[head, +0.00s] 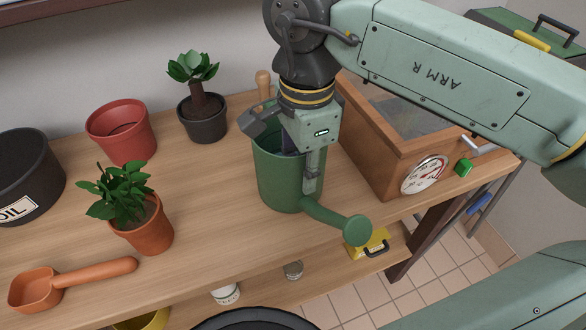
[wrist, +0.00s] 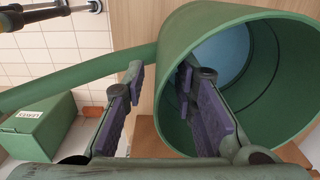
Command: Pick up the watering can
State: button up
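The green watering can (head: 272,182) stands upright on the wooden bench in the head view, its spout (head: 330,216) pointing to the lower right past the front edge. My gripper (head: 304,165) is over the can's right front rim, pointing down. In the wrist view, the can (wrist: 245,22) fills the right side, with a blue surface inside. There my gripper (wrist: 162,80) is open, one finger inside the can and one outside. A gap shows between the outer finger and the wall. Part of the rim is hidden behind my gripper in the head view.
A wooden box with a dial (head: 378,150) stands close on the right. A dark-potted plant (head: 203,125), a red pot (head: 122,135), a terracotta-potted plant (head: 148,230), an orange scoop (head: 75,282) and an oil bucket (head: 28,175) are to the left.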

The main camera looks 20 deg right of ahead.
grip_shut()
dwell(0.8)
